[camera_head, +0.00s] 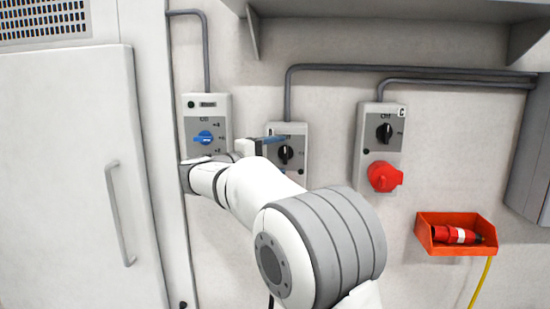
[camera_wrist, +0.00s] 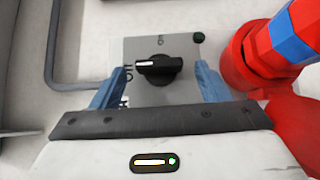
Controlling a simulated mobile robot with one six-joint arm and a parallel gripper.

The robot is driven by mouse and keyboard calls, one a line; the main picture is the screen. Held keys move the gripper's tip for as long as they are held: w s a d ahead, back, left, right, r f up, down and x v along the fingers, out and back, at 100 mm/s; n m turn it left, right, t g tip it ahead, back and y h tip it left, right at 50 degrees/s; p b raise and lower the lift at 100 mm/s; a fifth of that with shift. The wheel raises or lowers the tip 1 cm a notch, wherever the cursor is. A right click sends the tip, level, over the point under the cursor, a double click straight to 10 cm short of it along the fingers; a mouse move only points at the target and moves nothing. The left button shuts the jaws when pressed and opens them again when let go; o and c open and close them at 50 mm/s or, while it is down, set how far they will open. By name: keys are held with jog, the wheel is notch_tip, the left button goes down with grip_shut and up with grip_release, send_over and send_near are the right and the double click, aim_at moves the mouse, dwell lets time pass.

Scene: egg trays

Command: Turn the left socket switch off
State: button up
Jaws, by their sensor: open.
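The middle wall box (camera_head: 297,133) carries a black rotary knob (camera_head: 285,154). In the wrist view the knob (camera_wrist: 158,67) lies between and beyond my gripper's fingertips, its white mark pointing left toward partly hidden lettering; "ON" is printed above it. My gripper (camera_wrist: 160,82) is open, with one blue finger on each side of the knob and apart from it. In the head view my gripper (camera_head: 272,142) is in front of this box, and my arm hides the box's lower part. A red socket (camera_wrist: 238,62) with a red and blue plug (camera_wrist: 285,40) sits beside the knob.
A box with a blue knob (camera_head: 205,137) is on the left. A box with a black knob (camera_head: 384,133) and red socket (camera_head: 383,176) is on the right. An orange bin (camera_head: 447,250) holds a red plug (camera_head: 455,235). A grey shelf (camera_head: 370,9) is above.

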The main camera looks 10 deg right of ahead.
jog(key=v, duration=0.8)
jog(key=shift+b, duration=0.35)
